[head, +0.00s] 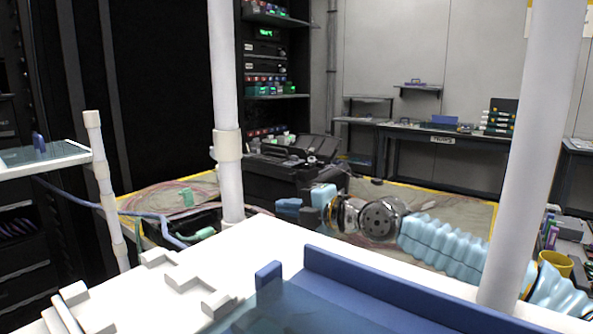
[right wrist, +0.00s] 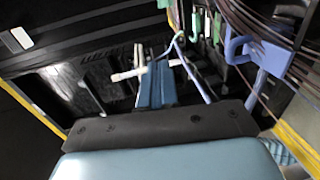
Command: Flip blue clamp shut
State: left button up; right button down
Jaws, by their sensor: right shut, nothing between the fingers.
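My right gripper (head: 290,207) reaches in from the right in the head view, beyond the white tabletop. In the right wrist view its blue fingers (right wrist: 155,88) are together, with nothing seen between them. They point into a dark recess, near a white crossbar (right wrist: 143,71) and a slim lavender rod (right wrist: 193,75). A lavender-blue hooked piece (right wrist: 265,55) stands to the right, apart from the fingers. I cannot tell for sure which piece is the blue clamp, or whether it is open. My left gripper is out of view.
A black machine (head: 285,165) stands behind the right gripper. A lavender-blue cable (head: 150,213) and a green clip (head: 188,198) lie to the left. White posts (head: 225,100) rise from the white table (head: 240,262). Thin dark cables (right wrist: 265,25) run at upper right in the wrist view.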

notch_tip(320, 180, up, 10)
jog(key=w+a+p, duration=0.1)
jog(key=shift+a, duration=0.3)
jog(key=shift+f, duration=0.15)
